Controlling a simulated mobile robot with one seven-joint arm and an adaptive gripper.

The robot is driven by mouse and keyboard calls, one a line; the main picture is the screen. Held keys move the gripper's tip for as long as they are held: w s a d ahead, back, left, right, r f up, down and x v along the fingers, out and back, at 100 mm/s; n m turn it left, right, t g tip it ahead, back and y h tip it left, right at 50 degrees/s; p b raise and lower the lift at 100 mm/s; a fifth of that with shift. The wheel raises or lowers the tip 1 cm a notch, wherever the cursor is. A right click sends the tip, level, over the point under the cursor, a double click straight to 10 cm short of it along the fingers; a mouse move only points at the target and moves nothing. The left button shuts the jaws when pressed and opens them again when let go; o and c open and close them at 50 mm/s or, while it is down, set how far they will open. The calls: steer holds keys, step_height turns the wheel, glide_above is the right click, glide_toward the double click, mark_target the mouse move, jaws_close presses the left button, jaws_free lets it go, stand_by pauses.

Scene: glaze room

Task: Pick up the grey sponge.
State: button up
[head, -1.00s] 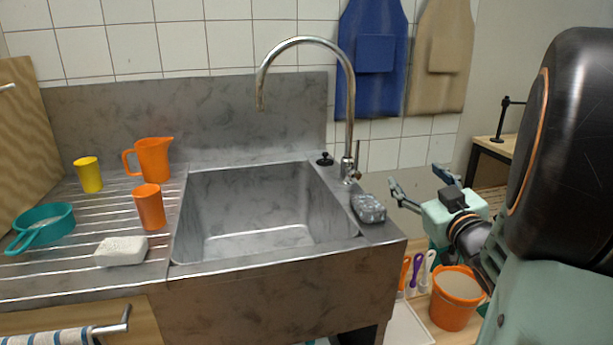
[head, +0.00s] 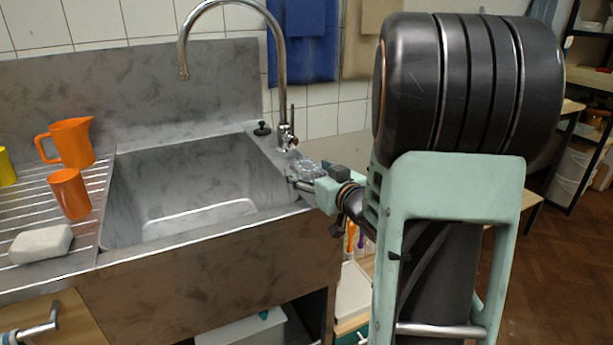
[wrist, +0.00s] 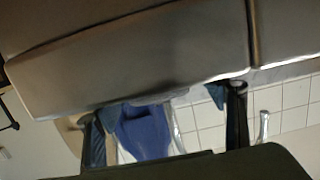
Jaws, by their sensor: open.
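The grey sponge (head: 301,167) is a mottled grey block on the right rim of the steel sink, in front of the tap's base. In the head view my gripper (head: 298,181) is at its near right side, and its fingers hide part of it. I cannot tell whether they touch it. My gripper is open, and its two fingers stand wide apart in the wrist view (wrist: 163,110). I cannot make out the sponge in the wrist view, where a large brown-grey surface fills the top.
The sink (head: 200,190) has a tall curved tap (head: 281,70) behind the sponge. A pale block (head: 40,243), an orange cup (head: 69,194) and an orange jug (head: 72,143) stand on the drainboard at left. A grey tub (head: 245,330) is under the sink.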

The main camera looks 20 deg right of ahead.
steer(key=shift+w, duration=0.8)
steer(key=shift+c, duration=0.4)
steer(key=c, duration=1)
